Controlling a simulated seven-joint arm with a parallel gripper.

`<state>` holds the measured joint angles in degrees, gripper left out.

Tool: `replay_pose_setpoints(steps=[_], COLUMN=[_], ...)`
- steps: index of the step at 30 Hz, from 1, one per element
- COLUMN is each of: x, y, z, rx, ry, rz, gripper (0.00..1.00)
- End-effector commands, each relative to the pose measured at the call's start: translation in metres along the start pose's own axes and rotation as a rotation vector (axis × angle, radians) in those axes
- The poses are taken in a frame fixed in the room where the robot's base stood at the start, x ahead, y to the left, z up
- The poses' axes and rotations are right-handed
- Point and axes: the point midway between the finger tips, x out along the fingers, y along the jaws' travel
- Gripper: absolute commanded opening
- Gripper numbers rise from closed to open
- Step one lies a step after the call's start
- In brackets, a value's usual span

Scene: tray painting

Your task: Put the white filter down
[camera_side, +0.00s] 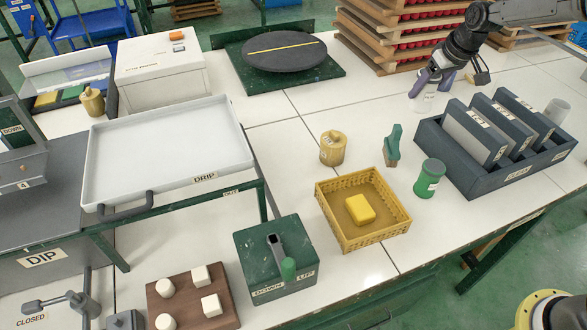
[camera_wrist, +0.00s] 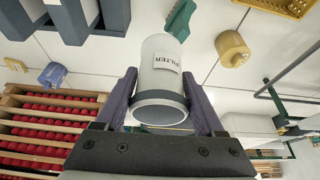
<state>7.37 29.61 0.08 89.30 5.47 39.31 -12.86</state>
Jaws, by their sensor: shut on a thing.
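The white filter (camera_wrist: 162,82) is a pale cylinder with a "FILTER" label and a grey band at its near end. My gripper (camera_wrist: 163,100) is shut on it, with one purple-grey finger on each side. In the side view my gripper (camera_side: 432,84) is at the upper right, between the crate stacks and the dark rack. The filter (camera_side: 424,102) shows there faintly, white against the white tabletop and low beside the fingers. I cannot tell whether it touches the table.
A green tin (camera_side: 429,179), a green brush (camera_side: 393,147), a yellow pot (camera_side: 333,149) and a yellow basket (camera_side: 396,227) stand nearer. Tabletop left of my gripper is clear.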

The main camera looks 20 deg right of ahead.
Motion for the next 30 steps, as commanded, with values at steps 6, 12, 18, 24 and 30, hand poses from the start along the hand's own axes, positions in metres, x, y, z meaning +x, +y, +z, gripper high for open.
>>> replay_pose_setpoints(steps=[6,12,18,24,30], x=[0.0,-0.006,-0.014,-0.019,0.013], y=[-0.084,-0.176,-0.235,-0.27,-0.266], z=[0.001,0.015,0.032,0.045,0.058], rx=[-0.053,-0.104,-0.135,-0.156,-0.151], ry=[-0.005,-0.004,0.005,0.009,0.004], rz=[-0.02,-0.04,-0.055,-0.065,-0.061], gripper=[0.08,0.08,0.08,0.08,0.08])
